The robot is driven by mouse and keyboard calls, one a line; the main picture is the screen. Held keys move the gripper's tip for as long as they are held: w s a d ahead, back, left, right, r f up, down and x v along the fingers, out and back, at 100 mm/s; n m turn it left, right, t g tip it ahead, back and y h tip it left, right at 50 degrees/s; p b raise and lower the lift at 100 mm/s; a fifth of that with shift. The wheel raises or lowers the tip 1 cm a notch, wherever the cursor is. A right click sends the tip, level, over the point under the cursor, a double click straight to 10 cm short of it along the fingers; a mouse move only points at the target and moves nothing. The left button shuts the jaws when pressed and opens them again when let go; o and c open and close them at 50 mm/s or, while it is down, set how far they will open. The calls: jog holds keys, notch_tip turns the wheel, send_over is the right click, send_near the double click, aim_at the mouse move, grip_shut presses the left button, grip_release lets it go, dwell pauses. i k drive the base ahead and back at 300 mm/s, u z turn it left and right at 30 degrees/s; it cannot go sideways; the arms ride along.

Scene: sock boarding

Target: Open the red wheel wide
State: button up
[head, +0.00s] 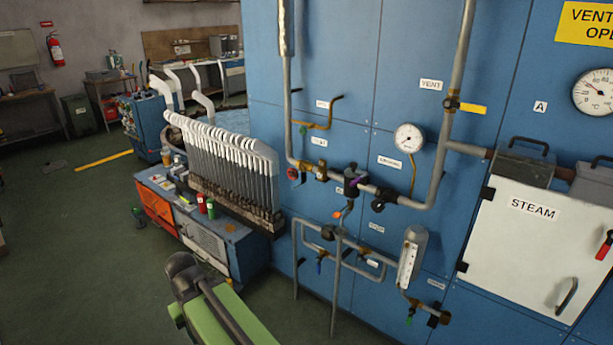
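A small dark red wheel (292,174) sits at the left end of the horizontal pipe run on the blue panel (340,80), just below a pipe bend. It is small in this view, and I cannot tell how far it is turned. A smaller orange-red handle (337,215) shows lower, below the purple handle (358,181). My green arm shows at the bottom, in front of the panel and well apart from the wheel. My gripper is not in view.
A white STEAM door (524,245) with a red lever (604,245) is at right. Gauges (409,138) and a glass-fronted cylinder (411,257) are on the panel. A low bench (205,235) with a rack of white-topped forms (225,160) stands left.

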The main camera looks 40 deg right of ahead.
aim_at(294, 172)
jog(key=z, duration=0.2)
jog(key=i, duration=1)
jog(key=u, duration=0.1)
